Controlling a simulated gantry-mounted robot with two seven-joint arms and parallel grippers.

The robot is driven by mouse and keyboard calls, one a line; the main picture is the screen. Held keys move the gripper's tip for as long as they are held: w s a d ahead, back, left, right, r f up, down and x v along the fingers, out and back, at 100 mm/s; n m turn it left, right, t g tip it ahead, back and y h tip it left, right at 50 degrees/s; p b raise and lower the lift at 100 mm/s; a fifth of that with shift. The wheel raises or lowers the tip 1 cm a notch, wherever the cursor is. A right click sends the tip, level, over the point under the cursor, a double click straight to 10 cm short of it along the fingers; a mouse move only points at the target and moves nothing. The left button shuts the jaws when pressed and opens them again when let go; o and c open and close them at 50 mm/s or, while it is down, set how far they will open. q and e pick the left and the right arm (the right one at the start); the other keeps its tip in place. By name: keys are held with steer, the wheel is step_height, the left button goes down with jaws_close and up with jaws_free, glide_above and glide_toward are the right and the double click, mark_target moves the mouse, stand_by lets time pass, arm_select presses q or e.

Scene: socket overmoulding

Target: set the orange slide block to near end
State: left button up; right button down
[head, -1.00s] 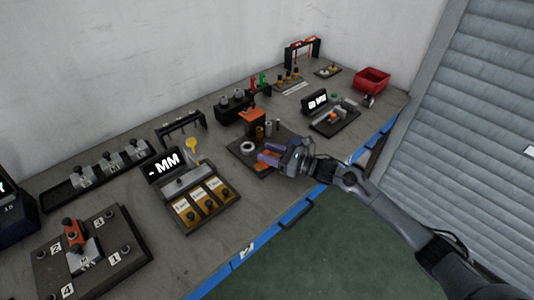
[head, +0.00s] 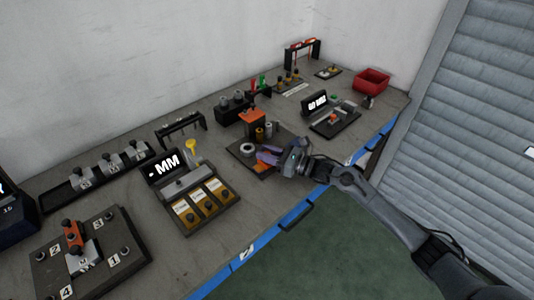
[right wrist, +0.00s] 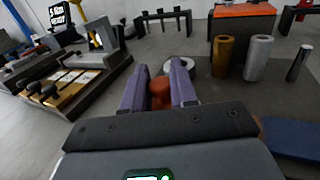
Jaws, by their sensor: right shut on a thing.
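My right gripper (head: 267,157) is low over a dark base plate (head: 244,158) in the middle of the bench. In the right wrist view its two purple fingers (right wrist: 160,88) are shut on an orange piece, which I take for the orange slide block (right wrist: 160,93). Only part of the block shows between the fingers; its track and lower part are hidden. A pale ring (head: 247,149) lies on the plate beside the fingers and shows just past the fingertips in the wrist view (right wrist: 180,66). My left gripper is not in view.
Behind the plate stand an orange-topped black block (head: 252,117) and small brass and grey cylinders (right wrist: 222,56). To the left is a display unit with yellow-brown compartments (head: 203,201). A dark unit (head: 335,121) and a red bin (head: 371,80) stand to the right. The bench's blue front edge (head: 290,217) is close.

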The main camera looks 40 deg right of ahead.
steer(key=shift+d+f+b, duration=0.15)
steer(key=shift+d+b, duration=0.15)
steer(key=d+b, duration=0.3)
steer(key=d, duration=0.1)
steer(key=d+b, duration=0.3)
steer(key=d, duration=0.2)
steer(key=d+b, duration=0.3)
steer(key=d, duration=0.1)
steer(key=shift+w+d, duration=0.25)
steer(key=shift+w, duration=0.15)
steer(key=shift+d+b, duration=0.45)
steer(key=shift+d, duration=0.2)
steer(key=c, duration=1.3)
jaws_free()
steer(key=o, duration=0.3)
steer(key=shift+d, duration=0.1)
